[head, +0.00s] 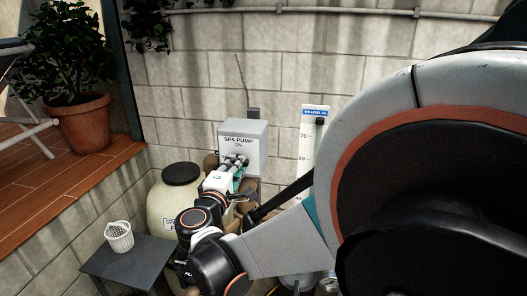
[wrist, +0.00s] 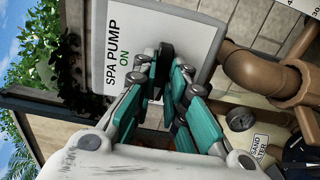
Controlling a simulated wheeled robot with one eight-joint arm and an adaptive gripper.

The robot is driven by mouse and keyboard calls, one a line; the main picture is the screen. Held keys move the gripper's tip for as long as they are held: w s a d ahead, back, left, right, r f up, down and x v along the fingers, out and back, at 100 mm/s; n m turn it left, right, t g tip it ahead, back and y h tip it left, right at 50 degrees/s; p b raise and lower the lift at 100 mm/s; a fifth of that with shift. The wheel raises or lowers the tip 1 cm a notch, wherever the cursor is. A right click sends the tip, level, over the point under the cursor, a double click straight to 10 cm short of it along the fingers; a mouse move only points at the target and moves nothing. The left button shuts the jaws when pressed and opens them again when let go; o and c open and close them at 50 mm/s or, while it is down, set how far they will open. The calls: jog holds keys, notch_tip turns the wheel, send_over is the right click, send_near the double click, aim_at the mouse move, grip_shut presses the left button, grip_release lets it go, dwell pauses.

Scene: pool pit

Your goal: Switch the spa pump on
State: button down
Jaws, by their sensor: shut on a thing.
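The spa pump switch box (head: 256,135) is a grey box on the block wall, labelled SPA PUMP with ON beneath. In the wrist view the box's white label (wrist: 103,45) shows ON in green. A black switch handle (wrist: 166,52) stands out from its face beside the label. My gripper (head: 241,162) is at the lower front of the box. In the wrist view my gripper (wrist: 164,78) has its teal fingers on both sides of the handle, shut on it. The fingers hide part of the handle, so its exact angle is hard to tell.
A cream sand filter tank (head: 163,208) stands below left of the box. A grey table (head: 128,262) holds a white basket (head: 119,237). Brown pipes (wrist: 250,70) run close beside the box, with a pressure gauge (wrist: 240,119). A level gauge board (head: 311,140) hangs at right.

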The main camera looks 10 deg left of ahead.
dwell(0.3)
jog(key=m+b, duration=0.4)
jog(key=m, duration=1.4)
jog(key=shift+m, duration=0.3)
jog(key=c, duration=1.5)
grip_release()
jog(key=shift+s, duration=0.15)
jog(key=shift+s+a+b, duration=0.15)
jog(key=shift+s+b, duration=0.1)
jog(key=shift+s, duration=1.5)
jog(key=shift+s+a+b, duration=0.15)
jog(key=shift+s+b, duration=0.05)
jog(key=shift+s, duration=1.55)
